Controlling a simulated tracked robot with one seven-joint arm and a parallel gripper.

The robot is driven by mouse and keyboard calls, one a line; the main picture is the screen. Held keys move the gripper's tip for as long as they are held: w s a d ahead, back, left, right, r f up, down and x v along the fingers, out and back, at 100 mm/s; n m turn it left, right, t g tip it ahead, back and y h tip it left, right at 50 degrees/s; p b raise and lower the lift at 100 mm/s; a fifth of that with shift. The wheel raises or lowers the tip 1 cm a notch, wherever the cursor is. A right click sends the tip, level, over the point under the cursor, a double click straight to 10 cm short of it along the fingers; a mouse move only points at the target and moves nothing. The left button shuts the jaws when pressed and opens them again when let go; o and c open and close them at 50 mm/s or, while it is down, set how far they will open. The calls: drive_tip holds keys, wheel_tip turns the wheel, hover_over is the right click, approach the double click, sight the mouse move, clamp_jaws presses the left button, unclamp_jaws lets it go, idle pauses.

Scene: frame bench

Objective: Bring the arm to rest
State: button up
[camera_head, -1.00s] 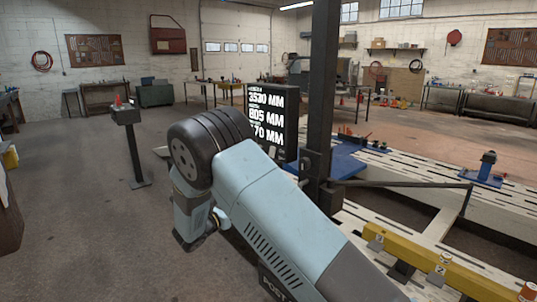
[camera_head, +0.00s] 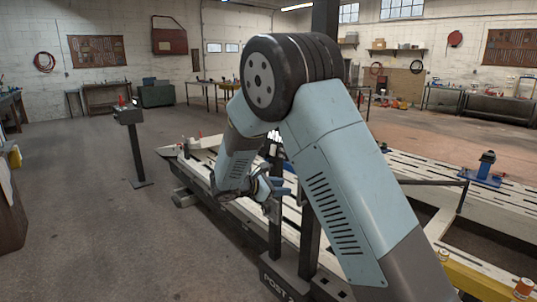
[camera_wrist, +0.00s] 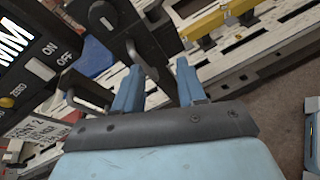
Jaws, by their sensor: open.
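My arm is raised and bent in the head view, with its elbow high in the middle and its forearm hanging down. My gripper (camera_head: 268,188) is at the lower end, small and partly blurred against the frame bench. In the wrist view my gripper (camera_wrist: 158,84) shows two blue fingers standing apart with nothing between them. The white slotted frame bench (camera_head: 410,165) runs behind and below the gripper. I cannot tell the exact gap between the fingers and the bench.
A dark post stands close behind my arm. The measuring display (camera_wrist: 22,50) is near on the left in the wrist view. A yellow beam (camera_head: 475,278) lies front right. A pedestal (camera_head: 135,145) stands left. Open floor (camera_head: 90,240) lies front left.

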drive_tip(key=s+d+r+m+g+y, duration=0.3)
drive_tip(key=s+d+r+m, duration=0.25)
drive_tip(key=s+d, duration=0.3)
drive_tip(key=s+d+r+m+g+y, duration=0.2)
drive_tip(key=s+d+r+m, duration=0.35)
drive_tip(key=s+d, duration=0.3)
drive_tip(key=s+d+r+m+t+y, duration=0.1)
drive_tip(key=s+m+y, duration=0.1)
drive_tip(key=s, duration=0.5)
drive_tip(key=s+r+m+t+y, duration=0.1)
drive_tip(key=s+r+m+y, duration=0.1)
drive_tip(key=s+m, duration=0.2)
drive_tip(key=s+d+r+m+t+y, duration=0.1)
drive_tip(key=s+r+m+y, duration=0.1)
drive_tip(key=s, duration=0.7)
drive_tip(key=shift+s+d+m+y, duration=0.35)
drive_tip(key=shift+m+y, duration=0.25)
drive_tip(key=shift+m, duration=0.4)
